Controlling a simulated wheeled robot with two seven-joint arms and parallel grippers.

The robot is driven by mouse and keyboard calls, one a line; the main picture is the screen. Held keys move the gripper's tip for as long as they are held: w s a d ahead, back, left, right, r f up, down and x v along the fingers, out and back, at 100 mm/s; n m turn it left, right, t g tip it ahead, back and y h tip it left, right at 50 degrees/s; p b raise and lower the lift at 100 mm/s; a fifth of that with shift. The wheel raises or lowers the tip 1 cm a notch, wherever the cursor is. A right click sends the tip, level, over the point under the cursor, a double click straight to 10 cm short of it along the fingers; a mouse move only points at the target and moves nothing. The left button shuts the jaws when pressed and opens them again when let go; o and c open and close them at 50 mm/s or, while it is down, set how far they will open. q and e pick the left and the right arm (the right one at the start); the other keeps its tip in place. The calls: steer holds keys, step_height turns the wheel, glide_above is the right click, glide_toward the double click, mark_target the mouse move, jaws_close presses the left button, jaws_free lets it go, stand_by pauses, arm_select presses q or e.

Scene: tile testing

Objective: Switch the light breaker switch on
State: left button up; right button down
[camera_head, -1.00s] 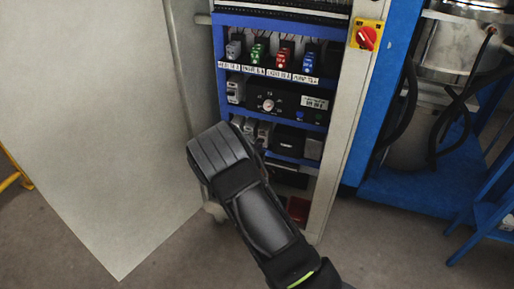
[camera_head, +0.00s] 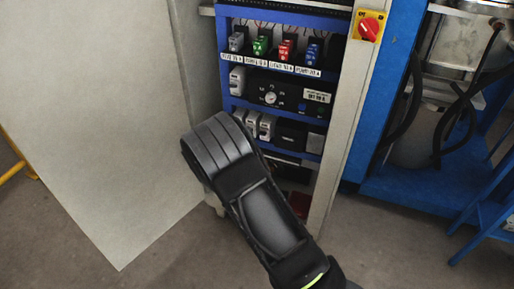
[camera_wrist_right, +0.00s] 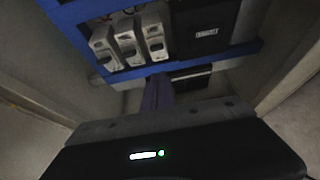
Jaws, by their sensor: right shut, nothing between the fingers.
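Three light-grey breaker switches (camera_head: 253,122) stand in a row on the lower blue shelf of the open cabinet. They also show in the right wrist view (camera_wrist_right: 129,48), with dark toggles on their fronts. Another grey breaker (camera_head: 237,79) stands on the shelf above. I cannot tell which one is the light breaker or read the toggle positions surely. My right arm comes in from the bottom and hides its gripper in the head view. In the right wrist view my right gripper (camera_wrist_right: 158,82) is shut and empty, below the breaker row and apart from it. My left gripper is out of view.
The grey cabinet door (camera_head: 110,130) stands open at left. Colored connectors (camera_head: 286,48) and a black panel with a dial (camera_head: 271,98) sit above. A dark box (camera_wrist_right: 207,32) is right of the breakers. A red rotary switch (camera_head: 369,28) is on the right post.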

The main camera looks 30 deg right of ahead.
steer(key=shift+s+a+r, duration=0.4)
steer(key=shift+a+r, duration=0.15)
steer(key=shift+r, duration=0.1)
steer(key=shift+s+a+r, duration=0.4)
steer(key=shift+a+r, duration=0.15)
steer(key=shift+r, duration=0.05)
steer(key=shift+f, duration=0.1)
steer(key=s+a+f+m+g+y, duration=0.6)
steer(key=s+a+f+m+y, duration=0.45)
steer(key=s+a+f, duration=0.8)
steer(key=s+a+f+m+y, duration=0.3)
steer(key=s+a+m, duration=0.4)
steer(key=a+m, duration=0.35)
steer(key=s+a+r+m+y, duration=0.1)
steer(key=s+a+m, duration=0.35)
steer(key=s, duration=0.25)
step_height(320, 180, up, 16)
steer(key=d+m+p, duration=0.1)
steer(key=p, duration=1.5)
steer(key=shift+w+d+g, duration=0.25)
steer(key=shift+g, duration=0.05)
